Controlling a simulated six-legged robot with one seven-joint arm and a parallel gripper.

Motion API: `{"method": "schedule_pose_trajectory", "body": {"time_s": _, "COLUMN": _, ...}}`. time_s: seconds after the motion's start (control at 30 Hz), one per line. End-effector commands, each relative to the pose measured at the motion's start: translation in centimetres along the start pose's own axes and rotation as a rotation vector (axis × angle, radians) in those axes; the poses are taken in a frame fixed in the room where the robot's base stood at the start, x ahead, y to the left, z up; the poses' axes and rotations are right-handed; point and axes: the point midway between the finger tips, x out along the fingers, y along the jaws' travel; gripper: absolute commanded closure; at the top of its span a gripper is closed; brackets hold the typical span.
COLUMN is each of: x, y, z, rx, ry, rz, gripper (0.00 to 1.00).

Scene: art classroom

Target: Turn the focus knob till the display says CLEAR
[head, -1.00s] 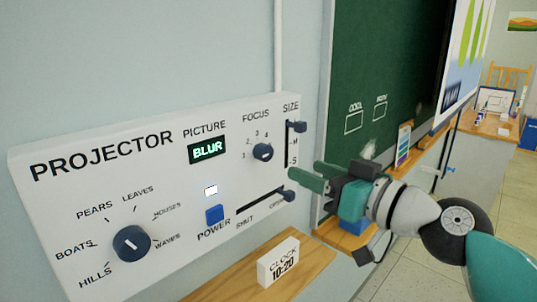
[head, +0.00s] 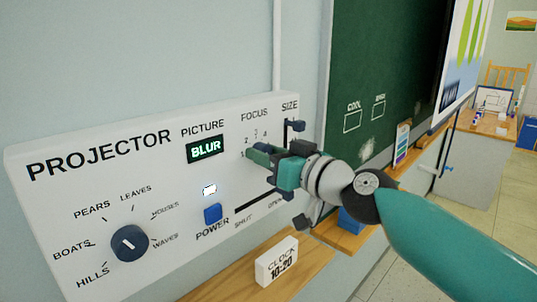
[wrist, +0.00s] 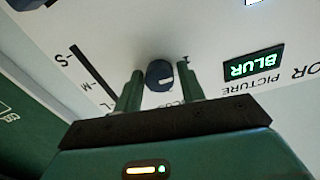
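The projector panel (head: 60,205) is white and mounted on the wall. Its green display (head: 205,149) reads BLUR; it also shows in the wrist view (wrist: 253,65). The focus knob (wrist: 160,76) is dark blue and round, with a pale pointer mark. In the head view my gripper mostly hides it, and its setting cannot be read there. My gripper (head: 257,154) is at the knob, its green fingers pointing at the panel. In the wrist view the fingers are open, one on each side of the knob, with small gaps visible.
The size slider (head: 297,125) is close behind my gripper, and the shutter slot (head: 258,200) runs below it. The power button (head: 213,214) and picture dial (head: 129,243) are at left. A chalkboard (head: 375,70) is at right.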

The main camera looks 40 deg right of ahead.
Motion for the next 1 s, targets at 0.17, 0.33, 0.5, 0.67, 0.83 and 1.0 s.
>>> {"method": "schedule_pose_trajectory", "body": {"time_s": 0.17, "x": -0.02, "y": 0.00, "z": 0.00, "rx": 0.000, "ry": 0.000, "rz": 0.000, "gripper": 0.92}}
{"method": "schedule_pose_trajectory", "body": {"time_s": 0.33, "x": -0.05, "y": 0.01, "z": 0.00, "rx": 0.006, "ry": 0.000, "rz": 0.000, "gripper": 0.92}}
{"method": "schedule_pose_trajectory", "body": {"time_s": 0.5, "x": -0.06, "y": 0.02, "z": -0.01, "rx": 0.044, "ry": -0.001, "rz": 0.001, "gripper": 0.92}}
{"method": "schedule_pose_trajectory", "body": {"time_s": 0.67, "x": -0.07, "y": 0.05, "z": -0.03, "rx": 0.121, "ry": -0.004, "rz": 0.002, "gripper": 0.92}}
{"method": "schedule_pose_trajectory", "body": {"time_s": 0.83, "x": -0.10, "y": 0.08, "z": -0.07, "rx": 0.246, "ry": -0.007, "rz": 0.004, "gripper": 0.92}}
{"method": "schedule_pose_trajectory", "body": {"time_s": 1.0, "x": -0.10, "y": 0.07, "z": -0.09, "rx": 0.392, "ry": -0.012, "rz": 0.004, "gripper": 0.92}}
